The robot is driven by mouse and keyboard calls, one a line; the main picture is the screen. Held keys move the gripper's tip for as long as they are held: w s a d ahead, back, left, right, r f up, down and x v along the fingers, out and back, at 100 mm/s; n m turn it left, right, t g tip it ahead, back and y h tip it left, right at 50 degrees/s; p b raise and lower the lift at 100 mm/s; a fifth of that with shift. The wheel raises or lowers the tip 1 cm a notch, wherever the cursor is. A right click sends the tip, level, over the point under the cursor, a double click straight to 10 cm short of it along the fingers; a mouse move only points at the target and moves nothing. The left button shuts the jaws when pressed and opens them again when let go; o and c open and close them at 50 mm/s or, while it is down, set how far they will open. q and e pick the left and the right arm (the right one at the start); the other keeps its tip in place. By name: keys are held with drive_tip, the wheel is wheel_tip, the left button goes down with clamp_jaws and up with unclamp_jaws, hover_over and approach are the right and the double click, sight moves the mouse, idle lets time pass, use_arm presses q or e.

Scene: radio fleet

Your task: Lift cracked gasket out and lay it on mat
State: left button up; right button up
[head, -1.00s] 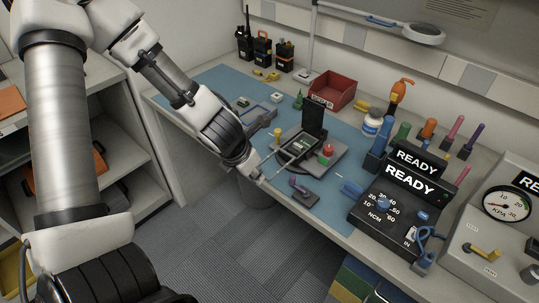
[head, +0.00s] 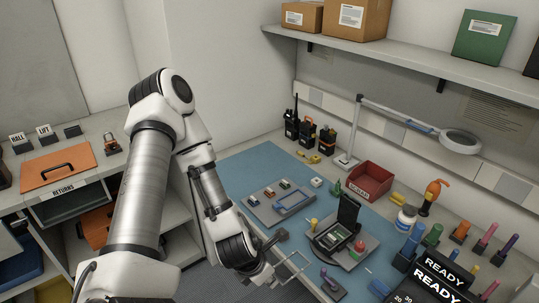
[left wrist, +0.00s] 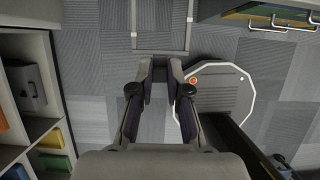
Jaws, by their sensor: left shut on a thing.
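The gasket, a thin pale rectangular frame (head: 301,258), is held by one end in my left gripper (head: 272,276). It is out at the front edge of the bench, clear of the open black radio (head: 347,213) on its grey fixture. In the left wrist view, the fingers (left wrist: 160,72) are nearly together, and the frame (left wrist: 161,51) reaches away from them over the floor. No crack can be made out. The blue mat (head: 235,165) covers the bench top. My right gripper is not in view.
A tray (head: 254,201) with small parts and a blue frame (head: 293,203) sits left of the fixture. A red bin (head: 370,182), a lamp (head: 460,141) and several upright radios (head: 307,132) stand behind. The mat's far left is bare.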

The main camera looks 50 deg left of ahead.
use_arm(q)
drive_tip(key=shift+r, duration=0.1)
wheel_tip(320, 180, up, 4)
drive_tip(key=p, duration=0.4)
